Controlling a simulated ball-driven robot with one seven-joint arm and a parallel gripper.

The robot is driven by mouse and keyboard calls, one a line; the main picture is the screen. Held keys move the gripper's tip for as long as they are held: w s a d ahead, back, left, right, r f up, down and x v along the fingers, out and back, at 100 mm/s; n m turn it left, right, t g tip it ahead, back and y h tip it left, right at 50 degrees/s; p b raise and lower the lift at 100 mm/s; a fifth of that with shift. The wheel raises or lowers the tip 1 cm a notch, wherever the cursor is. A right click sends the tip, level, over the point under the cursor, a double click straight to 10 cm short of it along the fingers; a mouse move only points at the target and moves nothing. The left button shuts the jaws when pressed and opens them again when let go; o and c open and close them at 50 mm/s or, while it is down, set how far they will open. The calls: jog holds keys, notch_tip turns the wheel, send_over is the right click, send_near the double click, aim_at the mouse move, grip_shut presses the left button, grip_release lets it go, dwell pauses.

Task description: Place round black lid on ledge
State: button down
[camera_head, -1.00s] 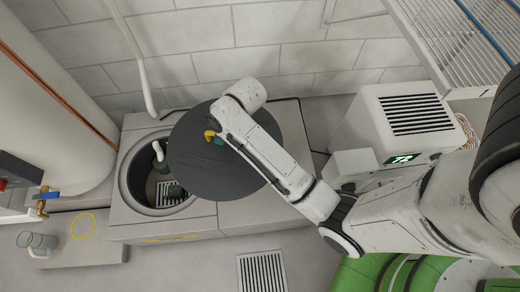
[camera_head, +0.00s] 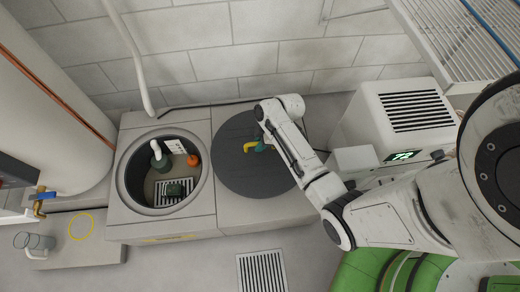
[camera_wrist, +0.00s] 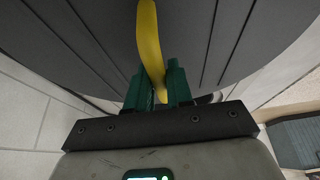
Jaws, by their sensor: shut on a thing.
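The round black lid (camera_head: 240,175) is over the grey ledge (camera_head: 292,200) to the right of the open round pit (camera_head: 150,195). It looks level; I cannot tell whether it rests on the ledge or is just above it. My gripper (camera_head: 258,147) is shut on the lid's yellow handle (camera_head: 249,148), near the lid's middle. In the wrist view the green fingers (camera_wrist: 158,85) close on the yellow handle (camera_wrist: 150,40), with the dark grooved lid (camera_wrist: 215,40) behind. My arm hides part of the lid's right side.
The pit holds an orange ball-like part (camera_head: 193,160), a pale pipe and a dark grated piece. A white vented unit (camera_head: 395,115) stands right of the ledge. A block wall (camera_head: 260,50) is behind. A floor grate (camera_head: 262,270) lies in front.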

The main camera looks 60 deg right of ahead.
jog(key=shift+f+b, duration=0.95)
jog(key=shift+f, duration=1.4)
jog(key=shift+r, duration=0.1)
jog(key=c, duration=1)
grip_release()
